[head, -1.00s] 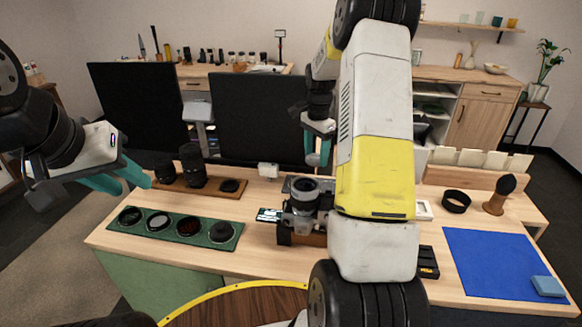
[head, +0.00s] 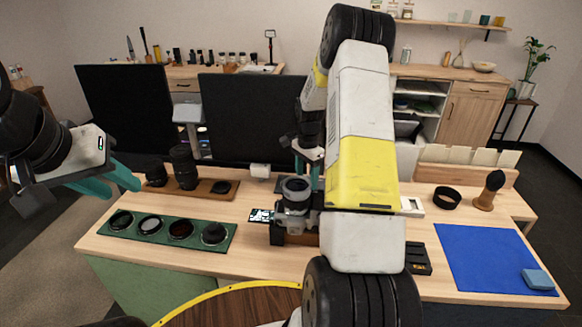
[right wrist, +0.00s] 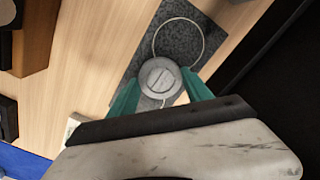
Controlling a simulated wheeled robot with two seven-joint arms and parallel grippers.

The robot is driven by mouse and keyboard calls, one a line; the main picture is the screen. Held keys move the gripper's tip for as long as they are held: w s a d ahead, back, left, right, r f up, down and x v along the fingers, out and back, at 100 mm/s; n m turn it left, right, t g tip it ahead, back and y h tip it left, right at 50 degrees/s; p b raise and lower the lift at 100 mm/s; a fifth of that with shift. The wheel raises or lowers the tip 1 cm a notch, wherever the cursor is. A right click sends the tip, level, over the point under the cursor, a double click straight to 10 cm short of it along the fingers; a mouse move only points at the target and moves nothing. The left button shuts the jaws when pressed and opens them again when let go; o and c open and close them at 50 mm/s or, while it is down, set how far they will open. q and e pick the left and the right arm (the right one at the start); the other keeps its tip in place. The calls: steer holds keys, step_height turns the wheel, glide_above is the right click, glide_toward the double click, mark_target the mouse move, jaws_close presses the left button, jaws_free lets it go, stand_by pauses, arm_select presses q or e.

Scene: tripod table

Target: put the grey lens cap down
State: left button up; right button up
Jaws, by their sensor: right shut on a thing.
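The grey lens cap (right wrist: 160,78) is a round disc with a raised bar across it. My right gripper (right wrist: 161,90) is shut on it, with a teal finger on each side. The cap is over a dark speckled slab (right wrist: 195,15) and overlaps the near edge of a thin pale ring (right wrist: 203,42) on that slab. I cannot tell whether the cap touches the slab. In the head view my right gripper (head: 308,164) is behind the camera (head: 296,196), partly covered by my arm; the cap is hidden there. My left gripper (head: 125,188) is open and empty at the left.
A green tray (head: 165,239) with several round filters and a wooden board (head: 210,190) with lenses lie at the left. A black ring (head: 447,197), a brush (head: 490,190) and a blue cloth (head: 485,255) are at the right. Dark screens (head: 240,115) stand behind the table.

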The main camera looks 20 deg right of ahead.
steer(key=o, duration=1.5)
steer(key=shift+f, duration=0.1)
steer(key=s+a+r+n+t, duration=0.1)
steer(key=s+a+r+n, duration=0.15)
steer(key=r, duration=0.85)
steer(key=s+a+r+n+t, duration=0.1)
steer(key=s+a+r, duration=0.2)
steer(key=r, duration=0.8)
steer(key=shift+s+a+r+n+t+y, duration=0.55)
steer(key=shift+s+a+r+n, duration=0.95)
steer(key=shift+s, duration=2.5)
steer(key=shift+s+a+r+n+t+y, duration=0.2)
steer(key=shift+s+a+r+n+t, duration=0.65)
steer(key=shift+s+a+n, duration=2.2)
steer(key=shift+s+a+r+n+t+y, duration=0.35)
steer(key=shift+s+a+r+n+t, duration=0.55)
steer(key=shift+s, duration=4)
